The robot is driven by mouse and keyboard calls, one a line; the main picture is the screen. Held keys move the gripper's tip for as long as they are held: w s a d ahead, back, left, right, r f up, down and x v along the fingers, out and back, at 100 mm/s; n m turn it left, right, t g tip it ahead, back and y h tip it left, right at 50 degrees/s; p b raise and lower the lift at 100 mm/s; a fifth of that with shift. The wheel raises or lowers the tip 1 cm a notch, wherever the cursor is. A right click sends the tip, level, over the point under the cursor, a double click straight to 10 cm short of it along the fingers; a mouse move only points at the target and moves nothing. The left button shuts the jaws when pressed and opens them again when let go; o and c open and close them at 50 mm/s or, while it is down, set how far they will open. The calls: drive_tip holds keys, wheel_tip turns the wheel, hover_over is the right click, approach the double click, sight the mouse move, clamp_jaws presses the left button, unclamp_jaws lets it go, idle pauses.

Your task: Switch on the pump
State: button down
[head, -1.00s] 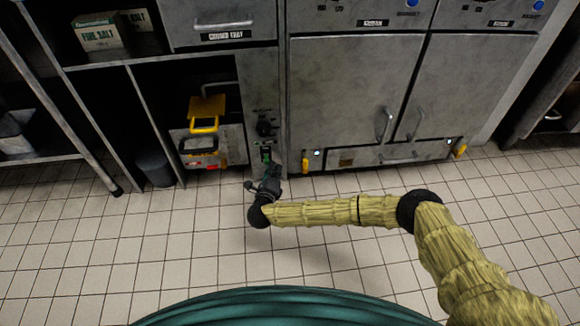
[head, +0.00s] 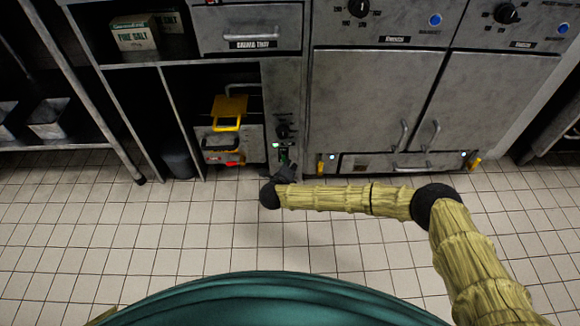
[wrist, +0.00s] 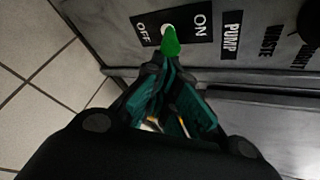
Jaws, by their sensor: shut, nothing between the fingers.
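The pump switch is a green lever (wrist: 171,42) on a black plate marked OFF and ON, beside a PUMP label (wrist: 231,35) in the wrist view. The lever stands out from the plate between the two words; I cannot tell for sure which way it is set. In the head view the switch panel (head: 283,100) is the narrow grey strip left of the cabinet doors. My gripper (wrist: 168,70) is shut and empty, its fingertips right at the lever's near end. I cannot tell whether they touch it. The gripper (head: 287,168) is dark and small in the head view, low against the panel.
A dark knob (head: 283,131) sits above the switch. A yellow-handled fryer basket (head: 229,108) stands in the bay to the left, with a grey bin (head: 178,163) beside it. Cabinet doors (head: 375,100) with handles are to the right. The tiled floor (head: 170,230) in front is clear.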

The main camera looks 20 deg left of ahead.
drive_tip(key=shift+r+p, duration=0.45)
drive_tip(key=shift+r, duration=0.25)
drive_tip(key=s+d+r+p, duration=0.2)
drive_tip(key=s+d+p, duration=0.1)
drive_tip(key=s, duration=0.5)
drive_tip(key=shift+s+d+r, duration=0.15)
drive_tip(key=shift+d+r, duration=0.05)
drive_tip(key=shift+d, duration=0.15)
idle(0.5)
